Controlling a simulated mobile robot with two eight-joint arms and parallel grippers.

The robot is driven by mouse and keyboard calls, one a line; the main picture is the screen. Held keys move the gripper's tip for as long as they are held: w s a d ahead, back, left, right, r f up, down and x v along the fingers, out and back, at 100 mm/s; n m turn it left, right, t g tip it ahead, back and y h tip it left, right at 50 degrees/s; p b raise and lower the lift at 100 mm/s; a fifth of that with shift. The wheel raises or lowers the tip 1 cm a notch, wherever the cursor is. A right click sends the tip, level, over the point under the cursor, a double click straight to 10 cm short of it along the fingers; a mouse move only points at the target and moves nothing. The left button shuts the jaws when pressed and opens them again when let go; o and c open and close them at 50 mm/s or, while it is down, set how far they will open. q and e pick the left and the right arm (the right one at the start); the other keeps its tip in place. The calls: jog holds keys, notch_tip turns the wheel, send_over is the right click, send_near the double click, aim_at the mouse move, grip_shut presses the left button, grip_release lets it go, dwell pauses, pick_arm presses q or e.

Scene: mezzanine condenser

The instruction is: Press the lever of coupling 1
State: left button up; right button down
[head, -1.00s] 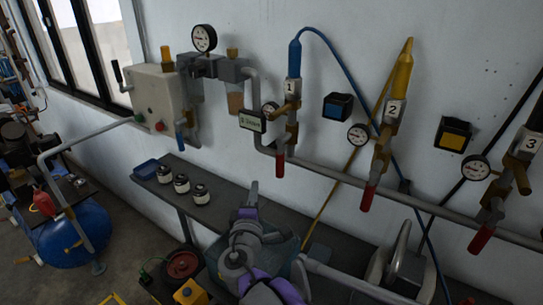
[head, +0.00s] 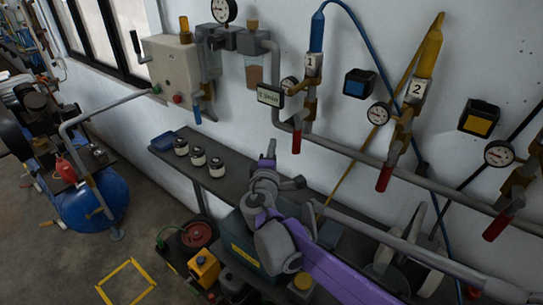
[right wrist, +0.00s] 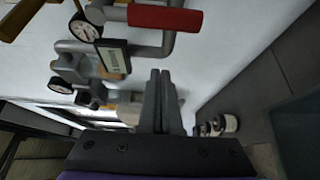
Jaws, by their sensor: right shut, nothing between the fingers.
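Coupling 1 (head: 316,35) hangs upright on the wall pipe, with a blue top and blue hose. A white plate (head: 313,63) on it reads 1. In the right wrist view, the shut fingers (right wrist: 159,75) point toward the pipework, and a red grip (right wrist: 165,18) crosses the top. My left gripper is not in view.
Coupling 2 (head: 430,50) stands to the right on the same sloping pipe (head: 345,152). A small display (head: 270,96) and a gauge (head: 289,86) sit left of coupling 1. Several jars (head: 198,156) stand on the dark shelf (head: 228,182) below.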

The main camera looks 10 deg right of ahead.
aim_at(297, 135)
jog(key=d, duration=0.2)
jog(key=w+d, duration=0.1)
jog(key=d, duration=0.1)
jog(key=shift+d, duration=0.1)
